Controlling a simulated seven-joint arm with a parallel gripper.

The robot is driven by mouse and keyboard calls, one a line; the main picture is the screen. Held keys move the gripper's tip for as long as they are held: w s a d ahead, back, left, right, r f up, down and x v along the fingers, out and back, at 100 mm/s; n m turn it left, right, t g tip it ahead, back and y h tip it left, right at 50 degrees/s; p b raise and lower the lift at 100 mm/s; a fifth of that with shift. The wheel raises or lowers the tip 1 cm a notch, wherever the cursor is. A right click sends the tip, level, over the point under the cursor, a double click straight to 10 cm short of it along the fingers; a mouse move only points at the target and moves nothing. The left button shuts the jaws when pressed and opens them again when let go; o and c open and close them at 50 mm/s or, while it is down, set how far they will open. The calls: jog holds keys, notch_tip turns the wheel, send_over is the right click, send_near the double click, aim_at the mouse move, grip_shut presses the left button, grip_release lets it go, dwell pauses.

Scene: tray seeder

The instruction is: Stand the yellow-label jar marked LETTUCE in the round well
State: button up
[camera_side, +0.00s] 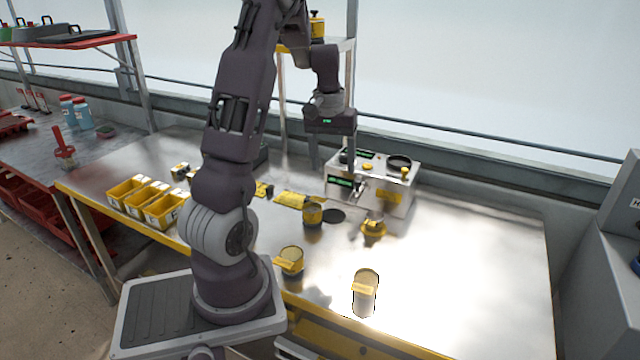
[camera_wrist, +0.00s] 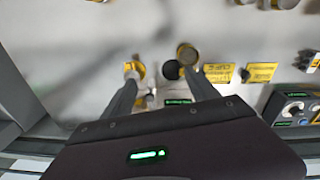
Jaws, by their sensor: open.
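Several yellow-label jars stand on the metal bench in the side view: one at the front (camera_side: 365,296), one left of it (camera_side: 290,262), and one further back (camera_side: 313,214). The lettering on them is too small to read, so I cannot tell which is LETTUCE. A dark round disc or opening (camera_side: 333,216) lies beside the back jar; both also show in the wrist view, jar (camera_wrist: 187,54) and disc (camera_wrist: 172,70). The seeder machine (camera_side: 372,188) has a black ring (camera_side: 400,162) on top. I cannot tell which round feature is the well. My gripper (camera_side: 333,165) is open and empty above the bench.
A short yellow-and-metal piece (camera_side: 374,228) stands before the machine. Yellow cards (camera_side: 293,199) lie left of it. Yellow bins (camera_side: 165,210) stand at the left bench edge. A shelf post (camera_side: 352,70) rises behind my gripper. The bench's right side is clear.

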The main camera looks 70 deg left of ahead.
jog(key=s+d+r+m+t, duration=0.1)
jog(key=d+r+m, duration=0.2)
jog(key=d, duration=0.9)
jog(key=s+d+r+m+t, duration=0.1)
jog(key=d+r+m, duration=0.3)
jog(key=d+r, duration=0.4)
jog(key=d+t, duration=0.1)
jog(key=d, duration=0.3)
jog(key=shift+s+r, duration=0.35)
jog(key=shift+o, duration=0.4)
jog(key=s+d+m+t, duration=0.1)
jog(key=s+d+m, duration=0.2)
jog(key=s+d, duration=0.4)
jog(key=shift+s+m+t, duration=0.4)
jog(key=shift+s, duration=0.4)
jog(key=shift+s+d+f, duration=0.15)
jog(key=shift+s+d, duration=0.05)
jog(key=shift+s, duration=0.1)
